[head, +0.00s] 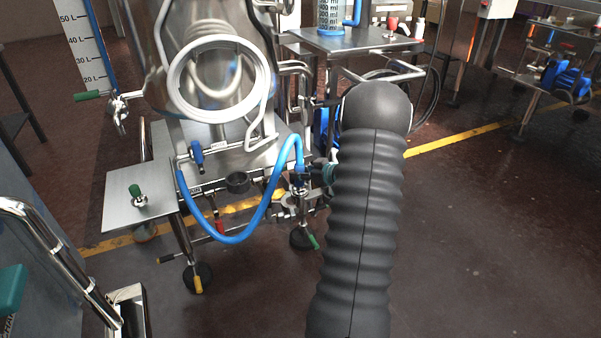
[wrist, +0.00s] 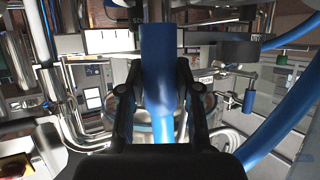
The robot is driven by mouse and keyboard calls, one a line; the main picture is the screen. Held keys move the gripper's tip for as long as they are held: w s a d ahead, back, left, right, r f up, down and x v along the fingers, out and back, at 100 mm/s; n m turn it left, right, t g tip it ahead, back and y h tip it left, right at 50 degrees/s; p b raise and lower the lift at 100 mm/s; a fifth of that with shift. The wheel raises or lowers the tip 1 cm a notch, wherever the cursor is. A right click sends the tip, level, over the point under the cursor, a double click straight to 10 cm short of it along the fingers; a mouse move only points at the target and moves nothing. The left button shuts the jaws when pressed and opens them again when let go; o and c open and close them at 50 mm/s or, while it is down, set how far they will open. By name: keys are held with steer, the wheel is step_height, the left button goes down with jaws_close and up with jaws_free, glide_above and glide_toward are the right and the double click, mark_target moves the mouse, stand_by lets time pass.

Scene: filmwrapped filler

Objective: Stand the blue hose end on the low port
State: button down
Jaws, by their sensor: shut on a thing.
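The blue hose (head: 238,238) hangs in a deep loop from the left of the steel rig and rises in an arch to my gripper (head: 308,174). My gripper is shut on the blue hose end (wrist: 158,60), which sits between its two black fingers in the wrist view. In the head view the held end is small and partly hidden by my gripper. A metal fitting (head: 298,187) stands just below the held end and may be the low port. I cannot tell whether the end touches it.
A steel side plate (head: 118,206) carries a green-topped fitting (head: 138,196). A blue-handled valve (head: 197,153) is on the rig. A steel table (head: 350,42) stands behind. The floor to the right (head: 480,230) is clear.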

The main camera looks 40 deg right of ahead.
steer(key=c, duration=0.7)
jaws_free()
steer(key=v, duration=1.2)
steer(key=shift+f, duration=0.1)
